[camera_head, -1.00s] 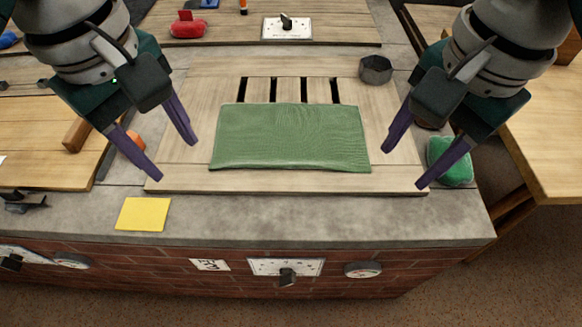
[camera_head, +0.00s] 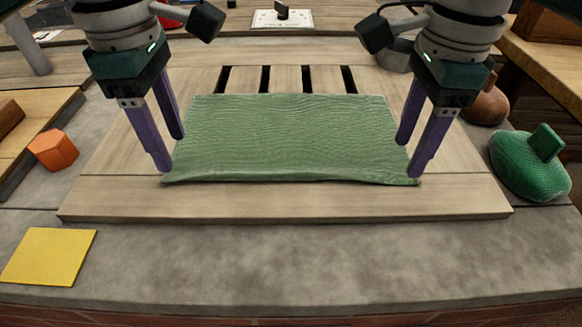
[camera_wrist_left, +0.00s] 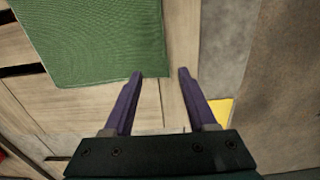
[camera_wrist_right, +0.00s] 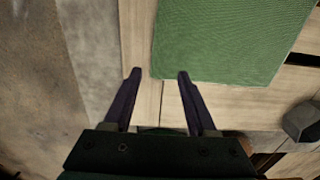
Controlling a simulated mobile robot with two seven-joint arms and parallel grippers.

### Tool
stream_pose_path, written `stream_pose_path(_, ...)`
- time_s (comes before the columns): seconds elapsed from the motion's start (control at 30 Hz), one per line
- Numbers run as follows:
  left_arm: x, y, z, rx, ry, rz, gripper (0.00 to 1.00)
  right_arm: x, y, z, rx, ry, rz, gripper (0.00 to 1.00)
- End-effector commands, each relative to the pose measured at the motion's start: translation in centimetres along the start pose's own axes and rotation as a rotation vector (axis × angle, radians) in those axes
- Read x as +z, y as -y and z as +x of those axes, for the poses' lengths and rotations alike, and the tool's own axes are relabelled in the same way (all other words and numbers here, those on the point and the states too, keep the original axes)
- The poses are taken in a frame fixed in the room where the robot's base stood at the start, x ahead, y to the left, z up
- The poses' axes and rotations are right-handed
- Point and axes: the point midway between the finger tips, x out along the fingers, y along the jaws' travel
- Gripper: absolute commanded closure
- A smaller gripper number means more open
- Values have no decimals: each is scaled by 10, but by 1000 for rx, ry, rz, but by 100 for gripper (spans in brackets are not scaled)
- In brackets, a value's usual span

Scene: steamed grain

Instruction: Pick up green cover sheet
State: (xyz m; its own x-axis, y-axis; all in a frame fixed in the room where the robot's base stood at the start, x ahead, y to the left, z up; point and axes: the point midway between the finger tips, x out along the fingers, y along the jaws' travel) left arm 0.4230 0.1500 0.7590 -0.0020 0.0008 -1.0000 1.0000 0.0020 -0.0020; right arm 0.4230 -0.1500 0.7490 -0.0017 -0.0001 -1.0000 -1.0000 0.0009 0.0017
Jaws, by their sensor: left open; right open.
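The green cover sheet (camera_head: 290,138) lies flat on the slatted wooden board, its back edge just in front of the dark slots. My left gripper (camera_head: 172,152) is open at the sheet's left edge, near its front left corner. In the left wrist view the sheet (camera_wrist_left: 95,38) has a corner close to the left gripper's fingertips (camera_wrist_left: 160,73). My right gripper (camera_head: 408,158) is open at the sheet's right edge, near its front right corner. In the right wrist view the sheet (camera_wrist_right: 230,38) has a corner close to the right gripper's fingertips (camera_wrist_right: 160,73). Neither gripper holds anything.
The wooden board (camera_head: 290,203) rests on a grey counter (camera_head: 300,255). A yellow square (camera_head: 48,256) lies front left, an orange block (camera_head: 53,150) at left. A green scrubber-like object (camera_head: 530,165) and a brown round object (camera_head: 487,104) stand at right. The counter's front strip is mostly clear.

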Motion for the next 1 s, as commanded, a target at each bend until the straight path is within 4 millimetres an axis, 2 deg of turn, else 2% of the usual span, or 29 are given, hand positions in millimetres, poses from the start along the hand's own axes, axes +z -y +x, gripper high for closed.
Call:
stream_pose_path(0.1,0,0,17,-2,0,1,43,0,0,17,3,0,1,43)
stream_pose_path(0.3,0,0,33,-1,1,1,43,0,0,33,1,0,-1,43)
stream_pose_path(0.67,0,0,35,2,1,2,43,0,0,36,-1,0,-2,43)
stream_pose_path(0.8,0,0,43,2,1,2,43,0,0,43,-1,0,-1,43)
stream_pose_path(1.0,0,0,41,1,1,1,43,0,0,40,0,0,-1,43)
